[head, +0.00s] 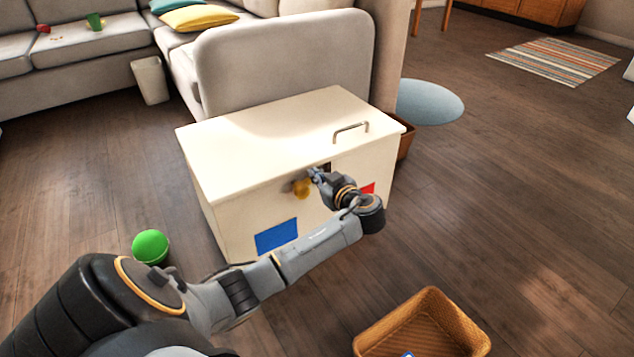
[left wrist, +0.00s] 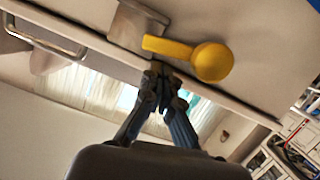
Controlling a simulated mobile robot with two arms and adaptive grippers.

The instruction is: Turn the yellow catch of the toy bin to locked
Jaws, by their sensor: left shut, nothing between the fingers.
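The toy bin (head: 230,205) is a cream chest with its lid down, in the middle of the head view. Its yellow catch (head: 302,187) is on the upper front, partly hidden by my left gripper. In the left wrist view the catch (left wrist: 210,62) shows a round knob with a straight arm pointing left towards a metal plate (left wrist: 136,26). My left gripper (head: 314,174) is shut and empty, right beside the catch. In the left wrist view its fingertips (left wrist: 158,72) are close to the catch's arm; I cannot tell whether they touch. My right gripper is not in view.
A metal handle (head: 350,128) stands on the lid. A green ball (head: 150,247) lies on the floor left of the bin. A wicker basket (head: 378,340) is at the front right. A sofa (head: 285,60) stands behind the bin. The floor on the right is mostly clear.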

